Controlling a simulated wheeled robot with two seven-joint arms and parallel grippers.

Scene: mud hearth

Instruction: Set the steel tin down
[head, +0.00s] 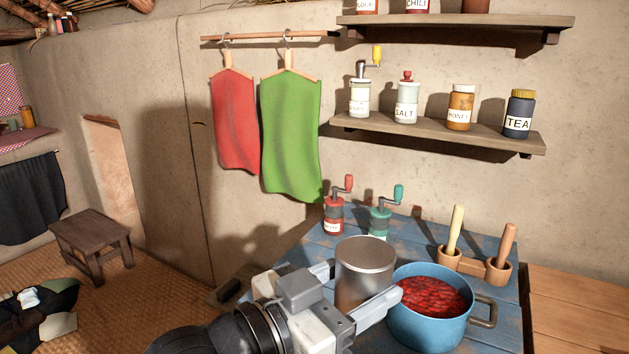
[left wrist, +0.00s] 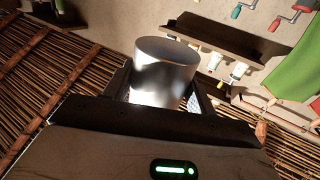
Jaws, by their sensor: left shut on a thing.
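The steel tin (head: 366,262) is a plain shiny cylinder, held upright in the head view. My left gripper (head: 362,296) comes in from the lower left and is shut on the tin, with one finger on each side. The tin also shows between the fingers in the left wrist view (left wrist: 166,72). The blue table (head: 300,258) is below and behind it. The tin's base is hidden by the gripper, so I cannot tell whether it touches the table. My right gripper is not in view.
A blue pot (head: 428,322) of red contents stands close to the tin's right. Red (head: 334,214) and green (head: 381,220) grinders stand behind it. Two wooden mortars with pestles (head: 450,258) are at the back right. A wooden surface (head: 575,310) lies further right.

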